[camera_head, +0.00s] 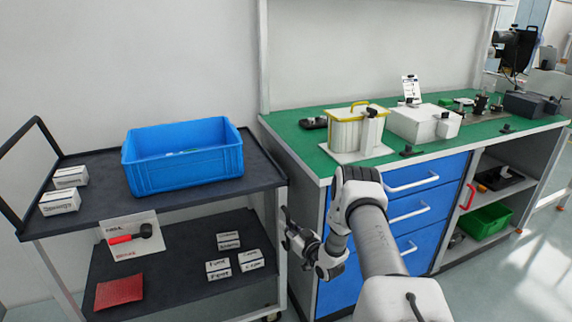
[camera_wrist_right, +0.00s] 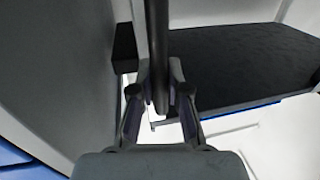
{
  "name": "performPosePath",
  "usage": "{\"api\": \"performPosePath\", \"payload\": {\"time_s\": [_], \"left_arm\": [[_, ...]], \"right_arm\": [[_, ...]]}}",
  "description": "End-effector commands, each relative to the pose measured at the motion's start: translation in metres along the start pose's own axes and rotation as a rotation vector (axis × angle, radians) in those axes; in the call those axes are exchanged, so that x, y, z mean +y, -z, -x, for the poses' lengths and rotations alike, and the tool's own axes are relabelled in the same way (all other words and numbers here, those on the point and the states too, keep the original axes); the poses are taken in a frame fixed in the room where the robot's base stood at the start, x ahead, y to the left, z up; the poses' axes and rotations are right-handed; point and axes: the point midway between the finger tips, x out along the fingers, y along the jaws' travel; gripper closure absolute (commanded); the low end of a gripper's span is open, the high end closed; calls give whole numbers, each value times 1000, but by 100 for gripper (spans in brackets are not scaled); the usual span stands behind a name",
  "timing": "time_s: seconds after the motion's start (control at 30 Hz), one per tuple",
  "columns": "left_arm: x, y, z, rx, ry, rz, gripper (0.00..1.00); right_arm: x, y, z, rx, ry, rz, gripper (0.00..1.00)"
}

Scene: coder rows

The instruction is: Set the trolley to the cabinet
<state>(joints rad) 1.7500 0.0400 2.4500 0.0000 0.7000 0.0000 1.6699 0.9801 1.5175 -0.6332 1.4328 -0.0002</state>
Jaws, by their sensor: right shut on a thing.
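The trolley (camera_head: 272,178) has two dark shelves and pale posts. It stands at the left, with its right end close to the cabinet's left side. The cabinet (camera_head: 330,292) has blue drawers and a green top. My right gripper (camera_head: 286,222) is at the trolley's right end, in front of the gap beside the cabinet. In the right wrist view my right gripper (camera_wrist_right: 160,98) is shut around a dark bar of the trolley (camera_wrist_right: 157,40). A dark shelf shows to the right there. My left gripper is not in view.
A blue crate (camera_head: 183,182) and small white boxes (camera_head: 70,177) are on the trolley's top shelf. The cabinet top bears a yellow-rimmed container (camera_head: 347,132). A wall stands behind.

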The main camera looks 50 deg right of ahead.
Motion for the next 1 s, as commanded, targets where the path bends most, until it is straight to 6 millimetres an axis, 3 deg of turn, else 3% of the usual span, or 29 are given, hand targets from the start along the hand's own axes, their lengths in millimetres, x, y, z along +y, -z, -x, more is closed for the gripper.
{"api": "performPosePath", "payload": {"time_s": [0.07, 0.1, 0.17, 0.57, 1.0], "left_arm": [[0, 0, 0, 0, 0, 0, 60], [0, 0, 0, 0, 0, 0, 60], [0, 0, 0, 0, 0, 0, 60], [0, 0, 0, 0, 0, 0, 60], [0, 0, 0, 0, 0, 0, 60]], "right_arm": [[4, 1, 0, 3, -10, 1, 100], [4, 1, 0, 3, -11, 1, 78], [4, 1, 0, 3, -10, 1, 59], [3, 0, 9, 0, -9, -1, 59], [5, 0, 108, 2, -14, -3, 59]]}}
